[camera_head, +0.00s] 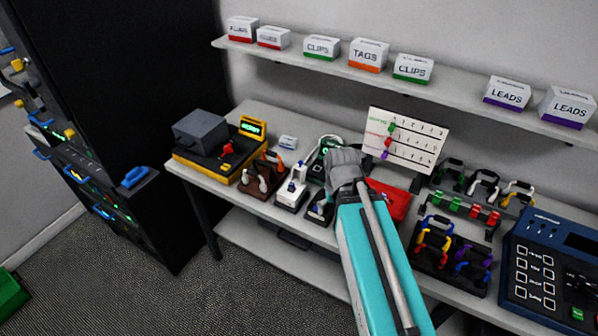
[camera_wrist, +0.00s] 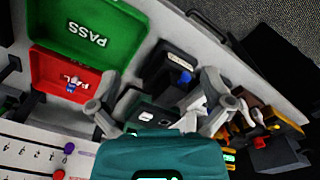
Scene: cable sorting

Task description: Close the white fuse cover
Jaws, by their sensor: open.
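The white fuse cover (camera_head: 300,170) stands raised above a small dark-and-white fuse block (camera_head: 291,192) on the table in the head view. In the wrist view a white piece that looks like the cover (camera_wrist: 190,118) shows just inside the right finger, partly hidden by my gripper body. My gripper (camera_wrist: 160,88) is open, its two grey fingers wide apart with nothing held between them. In the head view my gripper (camera_head: 345,160) is just right of the cover, above the table. Whether a finger touches the cover cannot be told.
A brown block (camera_head: 258,184) with orange and white levers stands left of the fuse block, and a black block (camera_head: 320,209) on its right. A yellow-and-black tester (camera_head: 205,163) is farther left. Red (camera_wrist: 65,85) and green (camera_wrist: 90,30) trays lie nearby. A shelf (camera_head: 460,102) runs above.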

